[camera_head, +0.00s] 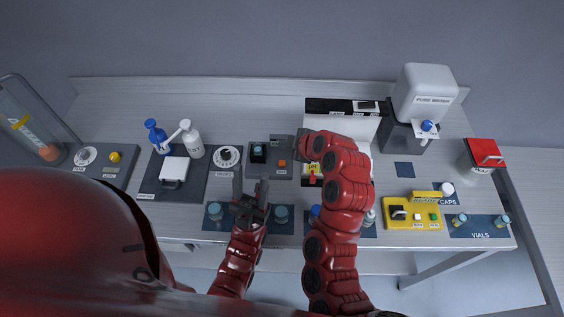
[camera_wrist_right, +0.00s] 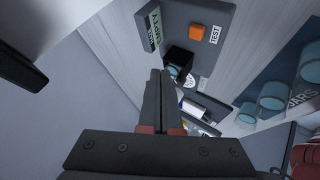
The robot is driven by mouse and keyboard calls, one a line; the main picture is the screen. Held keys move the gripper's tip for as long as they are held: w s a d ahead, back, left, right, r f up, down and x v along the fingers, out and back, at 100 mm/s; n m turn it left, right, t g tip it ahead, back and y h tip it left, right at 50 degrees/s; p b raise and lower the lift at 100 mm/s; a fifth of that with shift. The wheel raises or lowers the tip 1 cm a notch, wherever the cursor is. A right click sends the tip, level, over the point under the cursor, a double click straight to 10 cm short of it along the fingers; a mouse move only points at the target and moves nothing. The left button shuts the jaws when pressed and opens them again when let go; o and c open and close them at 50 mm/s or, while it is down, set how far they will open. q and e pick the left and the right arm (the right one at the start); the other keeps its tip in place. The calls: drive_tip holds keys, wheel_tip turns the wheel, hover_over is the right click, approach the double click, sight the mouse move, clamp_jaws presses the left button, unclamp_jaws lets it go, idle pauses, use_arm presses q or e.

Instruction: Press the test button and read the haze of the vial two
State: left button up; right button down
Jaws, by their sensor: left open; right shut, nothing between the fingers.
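The haze tester (camera_head: 268,172) is a dark grey panel near the middle of the table. It has an orange test button (camera_head: 282,164) and a black square well (camera_head: 258,152). The right wrist view shows the button (camera_wrist_right: 199,33) beside the word TEST, and a green display (camera_wrist_right: 154,28) that seems to read EMPTY. Something bluish and glassy shows at the black well (camera_wrist_right: 179,60); I cannot tell whether it is vial two. My right gripper (camera_wrist_right: 160,75) is shut and empty, apart from the button. My left gripper (camera_head: 250,184) is open and empty, in front of the tester.
Blue-lidded jars (camera_head: 214,210) stand on a dark mat near the front edge. Two vials (camera_head: 460,219) stand on the vials mat at right, beside a yellow device (camera_head: 412,213). Pump bottles (camera_head: 192,140) and a dial (camera_head: 227,156) are left of the tester.

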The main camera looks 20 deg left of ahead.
drive_tip(key=b, duration=0.2)
hover_over(280, 162)
drive_tip(key=d, duration=0.2)
drive_tip(key=f, duration=0.5)
drive_tip(key=shift+s+a+f, duration=0.1)
drive_tip(key=shift+s+f, duration=0.15)
drive_tip(key=shift+f+b, duration=0.4)
drive_tip(key=shift+b, duration=0.1)
drive_tip(key=shift+f, duration=0.1)
idle(0.7)
drive_tip(key=shift+f+b, duration=0.35)
drive_tip(key=shift+b, duration=0.4)
drive_tip(key=shift+r, duration=0.1)
drive_tip(key=shift+s+d+f+b, duration=0.25)
drive_tip(key=shift+s+f+b, duration=0.3)
drive_tip(key=shift+b, duration=0.5)
idle(0.8)
drive_tip(key=shift+w+r, duration=0.1)
drive_tip(key=shift+w+a+r+b, duration=0.15)
drive_tip(key=shift+w+r+b, duration=0.1)
drive_tip(key=shift+r+b, duration=0.35)
drive_tip(key=shift+r, duration=0.1)
